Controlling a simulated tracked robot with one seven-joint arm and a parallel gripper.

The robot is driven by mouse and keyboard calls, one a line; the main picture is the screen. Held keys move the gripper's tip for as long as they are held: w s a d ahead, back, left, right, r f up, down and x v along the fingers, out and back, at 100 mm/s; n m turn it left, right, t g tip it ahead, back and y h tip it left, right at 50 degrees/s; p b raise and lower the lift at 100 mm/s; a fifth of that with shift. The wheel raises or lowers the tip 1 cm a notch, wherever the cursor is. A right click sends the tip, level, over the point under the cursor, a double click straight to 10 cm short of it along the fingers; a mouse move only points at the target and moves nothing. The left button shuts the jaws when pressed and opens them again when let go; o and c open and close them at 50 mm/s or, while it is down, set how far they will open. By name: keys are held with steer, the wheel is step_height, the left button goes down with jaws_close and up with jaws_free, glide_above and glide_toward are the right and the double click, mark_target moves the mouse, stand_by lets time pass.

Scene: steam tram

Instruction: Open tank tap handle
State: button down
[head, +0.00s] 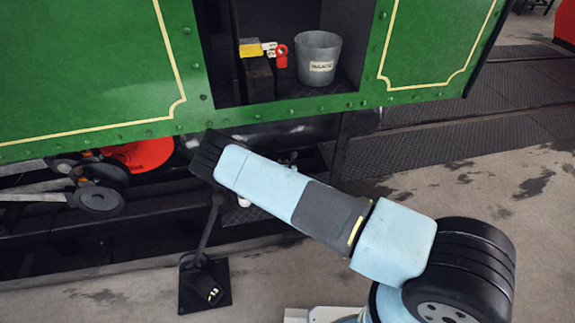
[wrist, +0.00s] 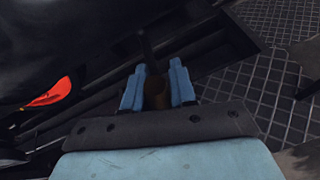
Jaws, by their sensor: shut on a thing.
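A thin dark bar runs up from this piece toward the dark underside of the tram. In the head view my arm covers the gripper and the handle. A dark rounded tank (head: 285,134) lies under the green tram body, partly behind my arm. The handle's turning angle cannot be told.
The green tram side (head: 90,70) stands close above my arm. An open locker holds a grey bucket (head: 318,60) and a red-tagged item (head: 281,55). Paved floor at right is free.

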steer(key=shift+s+a+n+h, duration=0.25)
steer(key=shift+a+n+h, duration=0.25)
steer(key=shift+a+n, duration=0.1)
stand_by(0.3)
steer(key=c, duration=1)
jaws_free()
steer(key=v, duration=1.3)
steer(key=shift+s, duration=0.4)
